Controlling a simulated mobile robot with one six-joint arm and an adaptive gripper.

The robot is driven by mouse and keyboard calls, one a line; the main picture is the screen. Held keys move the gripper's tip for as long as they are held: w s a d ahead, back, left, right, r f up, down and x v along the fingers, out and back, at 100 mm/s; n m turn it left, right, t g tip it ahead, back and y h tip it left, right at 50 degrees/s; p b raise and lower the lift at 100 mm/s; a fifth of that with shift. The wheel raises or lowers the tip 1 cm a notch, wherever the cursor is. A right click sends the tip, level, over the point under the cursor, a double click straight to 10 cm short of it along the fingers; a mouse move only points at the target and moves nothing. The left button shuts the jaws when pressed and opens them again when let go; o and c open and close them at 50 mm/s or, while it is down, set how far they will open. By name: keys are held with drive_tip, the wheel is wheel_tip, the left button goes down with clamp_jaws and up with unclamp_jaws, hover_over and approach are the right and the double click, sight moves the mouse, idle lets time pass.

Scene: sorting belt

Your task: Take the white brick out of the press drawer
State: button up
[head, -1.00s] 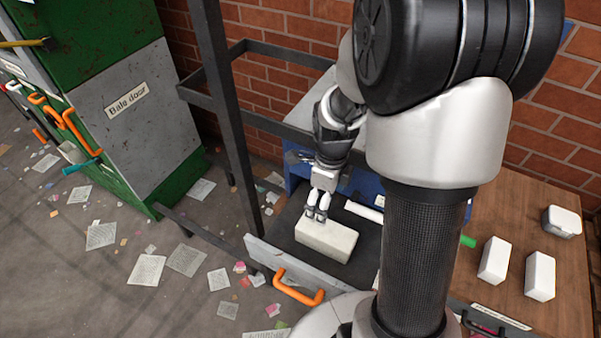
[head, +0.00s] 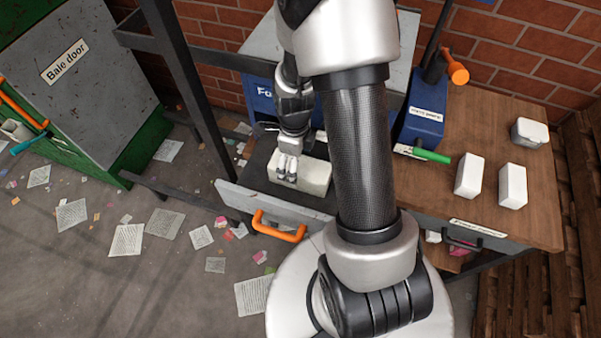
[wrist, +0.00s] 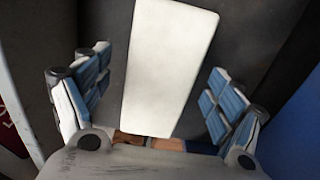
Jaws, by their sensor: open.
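The white brick (head: 315,177) lies in the pulled-out press drawer (head: 238,203), which has a dark floor and an orange handle (head: 278,226). My gripper (head: 287,172) is over the brick's left part in the head view. In the wrist view, the brick (wrist: 168,65) runs lengthwise between the two open finger pads (wrist: 155,95), with a gap on each side. The fingers do not grip it. How deep the fingertips reach beside the brick is hard to tell. My arm hides the right side of the drawer.
Two more white blocks (head: 470,176) (head: 512,186) and a pale tin (head: 530,133) stand on the wooden bench (head: 535,215). A blue device (head: 420,128) with a green-handled tool (head: 432,156) is nearby. A dark metal post (head: 185,90) rises left of the drawer. Papers litter the floor.

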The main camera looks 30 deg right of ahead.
wheel_tip(320, 180, down, 4)
drive_tip(key=shift+w+f+b, duration=0.15)
drive_tip(key=shift+f+b, duration=0.05)
drive_tip(key=shift+b, duration=0.7)
drive_tip(key=c, duration=1.3)
drive_tip(key=shift+c, duration=0.4)
drive_tip(key=shift+r, duration=0.2)
